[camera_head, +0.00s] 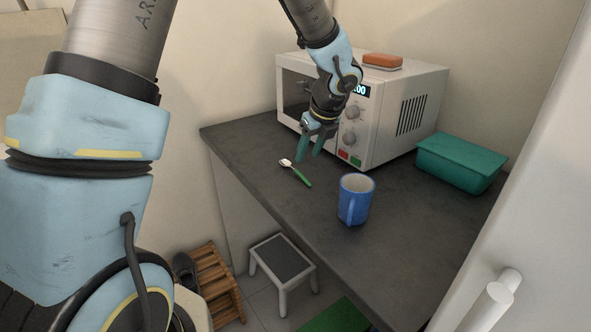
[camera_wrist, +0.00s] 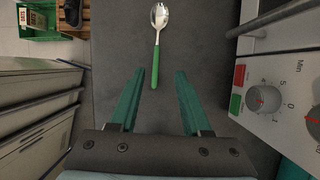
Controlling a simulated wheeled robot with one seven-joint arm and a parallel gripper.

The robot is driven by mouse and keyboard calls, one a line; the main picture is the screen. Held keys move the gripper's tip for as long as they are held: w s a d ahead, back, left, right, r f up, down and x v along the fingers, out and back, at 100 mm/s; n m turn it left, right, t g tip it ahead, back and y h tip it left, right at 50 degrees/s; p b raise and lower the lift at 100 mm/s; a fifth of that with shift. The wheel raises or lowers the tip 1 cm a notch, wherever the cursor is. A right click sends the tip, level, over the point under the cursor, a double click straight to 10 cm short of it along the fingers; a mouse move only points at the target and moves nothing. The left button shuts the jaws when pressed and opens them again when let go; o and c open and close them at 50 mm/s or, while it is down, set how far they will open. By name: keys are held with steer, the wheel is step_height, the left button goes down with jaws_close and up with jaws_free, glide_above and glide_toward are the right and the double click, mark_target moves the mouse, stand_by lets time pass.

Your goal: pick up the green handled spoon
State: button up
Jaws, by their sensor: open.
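The green handled spoon (camera_head: 297,173) lies flat on the dark counter, its metal bowl towards the left and its green handle towards the blue mug. In the wrist view the spoon (camera_wrist: 156,52) lies ahead of the fingers, bowl far and handle end near the gap between them. My gripper (camera_head: 308,159) is above the counter in front of the microwave, close behind the spoon.
A white microwave (camera_head: 385,125) stands right behind my gripper, with an orange block (camera_head: 382,61) on top. A blue mug (camera_head: 355,200) stands right of the spoon. A teal box (camera_head: 461,163) sits further right. The counter's front edge (camera_head: 262,202) is near the spoon.

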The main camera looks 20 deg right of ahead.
mark_target(299, 172)
steer(key=shift+a+p+x, duration=0.1)
steer(key=shift+p+x, duration=0.3)
steer(key=shift+x, duration=1.35)
steer(key=shift+a+p+x, duration=0.15)
steer(key=shift+p+x, duration=0.25)
steer(key=shift+x, duration=1.3)
steer(key=shift+c, duration=0.4)
jaws_close()
